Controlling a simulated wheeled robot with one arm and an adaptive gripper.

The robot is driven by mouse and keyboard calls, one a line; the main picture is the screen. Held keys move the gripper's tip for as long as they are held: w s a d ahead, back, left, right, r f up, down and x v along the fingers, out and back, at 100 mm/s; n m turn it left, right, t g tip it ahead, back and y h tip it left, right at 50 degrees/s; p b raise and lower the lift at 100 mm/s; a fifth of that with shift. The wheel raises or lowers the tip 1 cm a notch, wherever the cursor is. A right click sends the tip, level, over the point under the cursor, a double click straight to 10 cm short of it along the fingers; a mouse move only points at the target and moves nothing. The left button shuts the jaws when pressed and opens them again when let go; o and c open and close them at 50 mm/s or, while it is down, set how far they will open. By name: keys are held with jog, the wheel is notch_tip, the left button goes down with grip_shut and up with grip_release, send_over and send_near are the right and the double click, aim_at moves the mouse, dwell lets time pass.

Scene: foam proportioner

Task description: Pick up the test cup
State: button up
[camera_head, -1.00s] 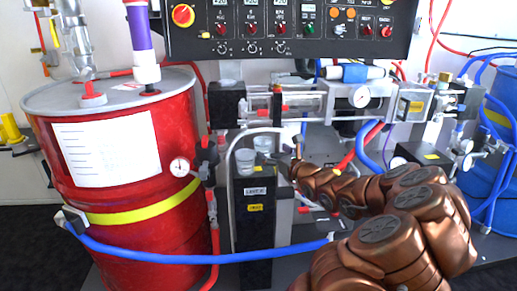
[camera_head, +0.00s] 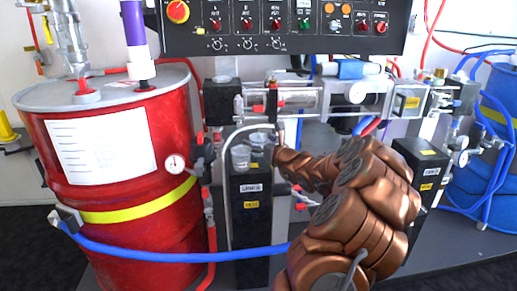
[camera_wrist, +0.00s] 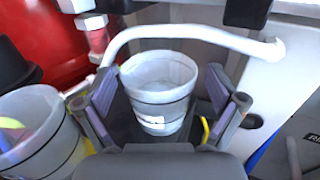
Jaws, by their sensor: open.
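A clear, whitish test cup (camera_wrist: 158,88) stands upright between the fingers of my gripper (camera_wrist: 159,92) in the wrist view. The fingers are open, one on each side, with a gap visible on both sides of the cup. In the head view this cup (camera_head: 258,138) appears on top of the black stand (camera_head: 250,215), beside the end of my arm. The fingers are mostly hidden there. A second clear cup (camera_wrist: 38,130) stands to the left, outside the fingers, and also shows in the head view (camera_head: 240,156).
A curved white pipe (camera_wrist: 190,32) arches close behind the cup. A large red drum (camera_head: 110,180) with a gauge stands left of the stand. A blue hose (camera_head: 170,256) crosses low in front. Clear-bodied pump fittings (camera_head: 300,101) sit above and behind.

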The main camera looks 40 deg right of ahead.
jog(key=c, duration=1.1)
jog(key=shift+c, duration=0.2)
